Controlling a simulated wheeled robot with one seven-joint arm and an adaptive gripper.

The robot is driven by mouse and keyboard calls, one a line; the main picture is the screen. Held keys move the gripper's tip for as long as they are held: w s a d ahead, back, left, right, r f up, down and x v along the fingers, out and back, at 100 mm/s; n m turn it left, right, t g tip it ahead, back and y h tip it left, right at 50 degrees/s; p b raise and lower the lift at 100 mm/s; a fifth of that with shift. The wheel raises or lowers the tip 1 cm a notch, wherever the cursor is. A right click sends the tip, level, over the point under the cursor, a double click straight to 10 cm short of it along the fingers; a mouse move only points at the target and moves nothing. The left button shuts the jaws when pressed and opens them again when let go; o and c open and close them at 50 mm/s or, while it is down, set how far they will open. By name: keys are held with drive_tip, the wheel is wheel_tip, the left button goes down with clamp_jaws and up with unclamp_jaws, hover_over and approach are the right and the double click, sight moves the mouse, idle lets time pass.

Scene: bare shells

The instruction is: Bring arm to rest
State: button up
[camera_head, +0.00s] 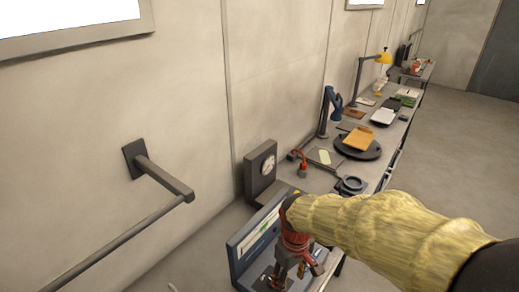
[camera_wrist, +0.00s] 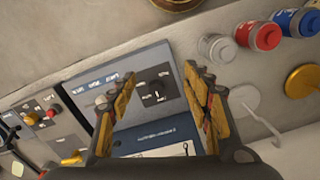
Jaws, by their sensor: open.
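My arm, in a yellow padded sleeve (camera_head: 370,225), reaches in from the right of the head view and ends at a reddish wrist. My gripper (camera_head: 285,272) points down in front of a blue-framed panel (camera_head: 240,251). In the wrist view my gripper (camera_wrist: 158,78) has its two yellow-and-black fingers spread apart with nothing between them. Behind the fingers is a blue-grey panel with a dark knob (camera_wrist: 156,92) and white labels. I cannot tell how far the fingertips are from the panel.
A rail (camera_head: 160,178) juts from the wall at the left. A dial box (camera_head: 261,169) stands behind the panel. A long bench with lamps and an orange item (camera_head: 370,138) runs back. Red (camera_wrist: 262,36) and blue cylinders show in the wrist view. The floor (camera_head: 462,150) at right is clear.

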drive_tip(key=s+d+r+m+t+b, duration=0.5)
drive_tip(key=s+d+b, duration=0.4)
drive_tip(key=s, duration=0.3)
wheel_tip(320, 180, up, 3)
drive_tip(key=shift+d+f+m+t, duration=0.2)
drive_tip(key=shift+d+m+t, duration=0.2)
drive_tip(key=shift+d+m, duration=0.4)
drive_tip(key=shift+a, duration=0.1)
